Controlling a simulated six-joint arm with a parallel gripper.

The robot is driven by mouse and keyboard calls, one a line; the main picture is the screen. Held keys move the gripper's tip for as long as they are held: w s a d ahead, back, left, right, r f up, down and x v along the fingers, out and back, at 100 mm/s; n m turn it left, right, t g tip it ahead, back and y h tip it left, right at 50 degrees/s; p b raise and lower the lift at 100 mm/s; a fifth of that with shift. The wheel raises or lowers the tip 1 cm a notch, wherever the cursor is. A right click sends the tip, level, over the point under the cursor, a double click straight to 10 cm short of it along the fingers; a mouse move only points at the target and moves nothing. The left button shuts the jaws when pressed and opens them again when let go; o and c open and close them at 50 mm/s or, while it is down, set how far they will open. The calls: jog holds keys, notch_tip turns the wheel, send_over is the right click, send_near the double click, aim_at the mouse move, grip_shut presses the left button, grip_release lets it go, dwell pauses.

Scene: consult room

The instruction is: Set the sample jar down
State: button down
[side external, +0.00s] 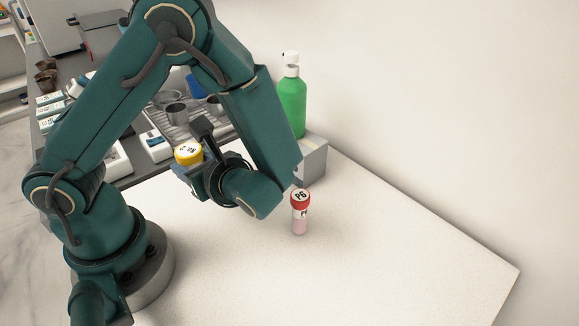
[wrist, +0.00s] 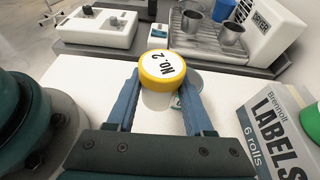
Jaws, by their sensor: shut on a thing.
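The sample jar has a yellow lid with a white top marked "NO. 2" (wrist: 162,69) and a pale body below it. My gripper (wrist: 161,92) is shut on it, with one blue finger on each side. In the side external view the yellow lid (side external: 188,152) shows at the end of my gripper (side external: 187,168), near the table's back edge. The jar looks upright. Its base is hidden, so I cannot tell whether it touches the table. A teal-edged round shape (wrist: 195,80) shows partly behind the jar and right finger.
A red-capped tube marked "P6" (side external: 300,212) stands on the white table (side external: 400,270). A box of labels (wrist: 275,125) and a green pump bottle (side external: 292,105) stand at the right. Metal cups on a drip tray (wrist: 212,45) are behind. The table's front right is clear.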

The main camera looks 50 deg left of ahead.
jog(key=w+r+m+t+h, duration=0.2)
jog(key=w+m+t, duration=0.4)
jog(key=m+t, duration=0.1)
jog(key=m+t+h, duration=0.6)
jog(key=m+h, duration=1.1)
jog(key=h, duration=0.1)
send_over(356, 255)
jog(key=f, duration=0.1)
jog(key=shift+f, duration=3.1)
jog(key=shift+f, duration=0.55)
jog(key=shift+c, duration=1)
grip_release()
